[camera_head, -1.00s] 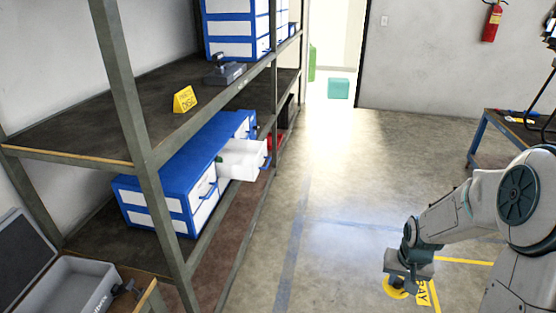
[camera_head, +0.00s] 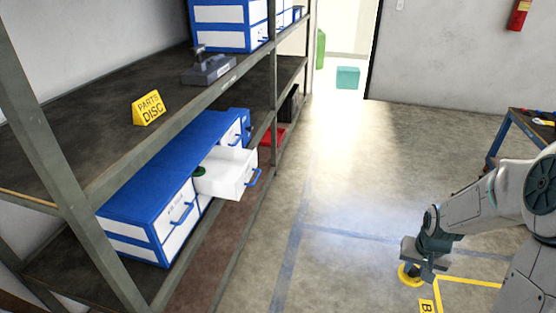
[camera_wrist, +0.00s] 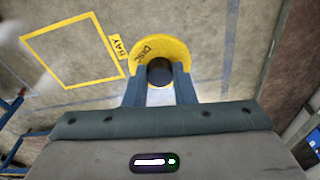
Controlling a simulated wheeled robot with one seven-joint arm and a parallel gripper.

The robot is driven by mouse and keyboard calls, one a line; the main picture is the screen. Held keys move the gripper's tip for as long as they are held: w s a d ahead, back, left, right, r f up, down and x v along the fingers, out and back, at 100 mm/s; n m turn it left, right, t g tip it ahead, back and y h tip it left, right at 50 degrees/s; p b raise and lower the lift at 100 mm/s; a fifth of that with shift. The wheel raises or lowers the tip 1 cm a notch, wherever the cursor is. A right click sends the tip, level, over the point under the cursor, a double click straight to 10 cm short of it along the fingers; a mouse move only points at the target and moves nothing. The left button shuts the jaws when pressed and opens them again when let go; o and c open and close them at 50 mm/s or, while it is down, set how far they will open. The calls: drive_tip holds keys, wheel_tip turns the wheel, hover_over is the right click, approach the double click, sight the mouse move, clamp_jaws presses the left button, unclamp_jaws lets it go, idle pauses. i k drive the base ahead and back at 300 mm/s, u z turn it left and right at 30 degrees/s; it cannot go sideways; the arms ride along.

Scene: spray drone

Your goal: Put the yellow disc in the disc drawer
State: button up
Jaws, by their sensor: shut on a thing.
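The yellow disc (camera_head: 409,276) is held by my gripper (camera_head: 424,270) at the lower right of the head view, above the floor. In the wrist view the disc (camera_wrist: 172,52) has dark lettering and a dark round centre, and the fingers of my gripper (camera_wrist: 160,85) close on that centre. A white drawer (camera_head: 232,178) stands pulled out from the blue cabinet (camera_head: 165,165) on the lower shelf, at the left of the head view. Something green shows inside the drawer. A yellow sign (camera_head: 149,108) reading "PARTS DISC" stands on the shelf above. My gripper is well to the right of the drawer.
The metal shelf rack has a near post (camera_head: 55,150) and a shelf above the drawer. A grey device (camera_head: 208,70) and another blue-white cabinet (camera_head: 230,25) are on the upper shelf. A table (camera_head: 520,130) stands at right. The floor between is clear.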

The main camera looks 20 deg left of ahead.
sight(228, 173)
drive_tip(key=z, duration=0.05)
drive_tip(key=i, duration=2.4)
drive_tip(key=u, duration=2.65)
